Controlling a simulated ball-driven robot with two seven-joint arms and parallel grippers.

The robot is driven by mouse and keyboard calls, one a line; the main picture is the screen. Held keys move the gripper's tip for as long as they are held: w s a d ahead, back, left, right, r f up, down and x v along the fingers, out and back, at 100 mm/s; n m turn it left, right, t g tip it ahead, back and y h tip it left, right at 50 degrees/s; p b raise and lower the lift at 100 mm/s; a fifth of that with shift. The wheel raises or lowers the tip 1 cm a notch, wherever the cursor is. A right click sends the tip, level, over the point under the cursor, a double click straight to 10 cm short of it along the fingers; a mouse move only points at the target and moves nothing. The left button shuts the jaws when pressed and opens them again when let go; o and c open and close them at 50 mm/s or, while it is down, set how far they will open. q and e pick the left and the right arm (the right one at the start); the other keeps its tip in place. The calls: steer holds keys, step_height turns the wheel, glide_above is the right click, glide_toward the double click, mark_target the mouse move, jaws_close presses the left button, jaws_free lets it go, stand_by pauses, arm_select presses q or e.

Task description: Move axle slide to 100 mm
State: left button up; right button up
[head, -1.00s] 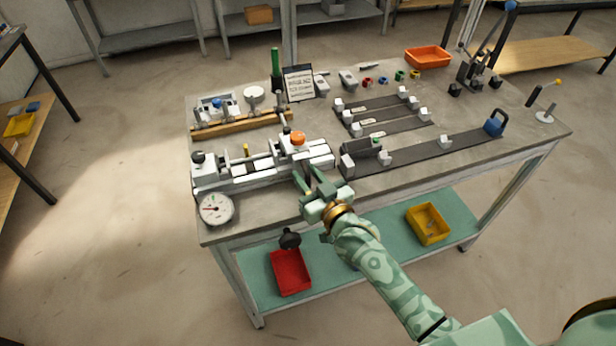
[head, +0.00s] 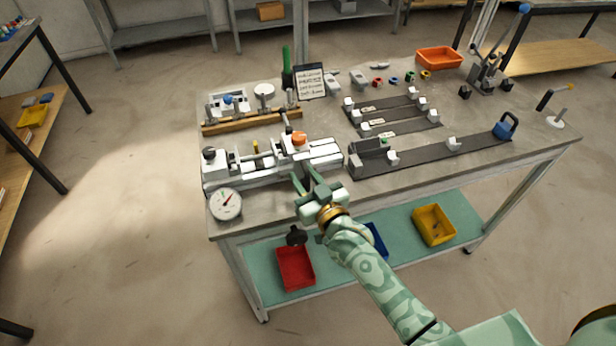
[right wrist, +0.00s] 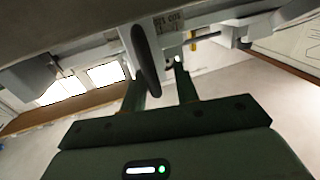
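A white slide jig (head: 250,167) lies along the left front of the bench. On it sits a carriage with an orange knob (head: 299,139); this looks like the axle slide, but I cannot read a label or its position. A round dial gauge (head: 226,204) stands at the jig's front left corner. My right gripper (head: 304,178) is in front of the jig, below the orange knob, fingers apart and empty. In the right wrist view, a dark rounded part (right wrist: 146,62) shows ahead of the open fingers (right wrist: 160,88); contact is unclear. My left gripper is out of view.
A black knob (head: 296,236) shows below the front edge. A dark rail with a blue handle (head: 504,127) lies to the right. A sign (head: 310,82) and green post (head: 287,65) stand behind. Red (head: 295,268) and yellow (head: 434,225) bins are on the lower shelf.

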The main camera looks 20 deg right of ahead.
steer(key=shift+d, duration=0.1)
steer(key=shift+s, duration=0.1)
steer(key=p+v, duration=0.2)
steer(key=v, duration=1.4)
steer(key=shift+d+r, duration=0.1)
steer(key=s+d+f+g, duration=0.1)
steer(key=s+f+g, duration=0.2)
steer(key=f, duration=0.5)
steer(key=s+d+f+g+h, duration=0.1)
steer(key=s+f+g, duration=0.1)
steer(key=s+f, duration=0.35)
steer(key=s+d+f+g, duration=0.1)
steer(key=s+f+g, duration=0.15)
steer(key=f, duration=0.75)
steer(key=s+d+f+g+h, duration=0.1)
steer(key=s+d+f+g, duration=0.2)
steer(key=s+f, duration=0.4)
steer(key=s+d+f+n+g+h, duration=0.1)
steer(key=s+f+g, duration=0.5)
steer(key=s, duration=1.1)
step_height(320, 180, down, 2)
steer(key=shift+d+f+h, duration=0.2)
steer(key=shift+d+h, duration=0.3)
steer(key=shift+d, duration=0.4)
